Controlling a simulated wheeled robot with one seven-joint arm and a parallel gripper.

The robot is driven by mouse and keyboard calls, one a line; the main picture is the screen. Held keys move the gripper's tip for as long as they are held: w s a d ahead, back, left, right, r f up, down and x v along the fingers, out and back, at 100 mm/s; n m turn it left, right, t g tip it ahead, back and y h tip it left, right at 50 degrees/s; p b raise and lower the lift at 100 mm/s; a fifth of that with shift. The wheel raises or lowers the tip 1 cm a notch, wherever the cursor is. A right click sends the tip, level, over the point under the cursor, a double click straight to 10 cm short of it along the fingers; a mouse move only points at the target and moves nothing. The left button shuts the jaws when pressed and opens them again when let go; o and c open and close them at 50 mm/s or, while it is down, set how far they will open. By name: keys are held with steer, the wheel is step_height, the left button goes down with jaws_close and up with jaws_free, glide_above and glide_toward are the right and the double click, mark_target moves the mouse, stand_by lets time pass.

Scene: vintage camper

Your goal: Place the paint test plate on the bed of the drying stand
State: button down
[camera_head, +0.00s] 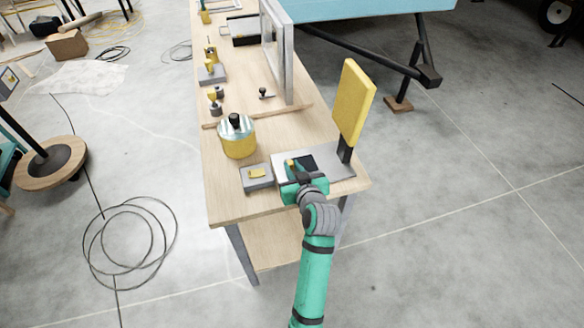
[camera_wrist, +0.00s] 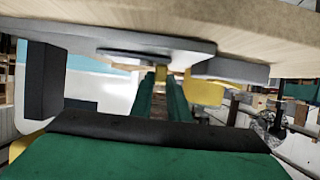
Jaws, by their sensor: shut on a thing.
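The drying stand has a grey flat bed (camera_head: 335,171), a black post (camera_head: 346,150) and an upright yellow panel (camera_head: 353,103), at the bench's near right corner. In the wrist view, my gripper (camera_wrist: 160,84) is shut on a yellow grip (camera_wrist: 161,74) of the thin plate (camera_wrist: 133,54), seen against the grey bed (camera_wrist: 180,42). I cannot tell whether plate and bed touch.
Further back on the bench (camera_head: 229,203) are small fixtures and an upright grey frame (camera_head: 278,52).

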steer(key=shift+f, duration=0.1)
steer(key=c, duration=1.7)
jaws_free()
steer(key=shift+w+f, duration=0.1)
steer(key=shift+w, duration=0.05)
steer(key=shift+d, duration=0.15)
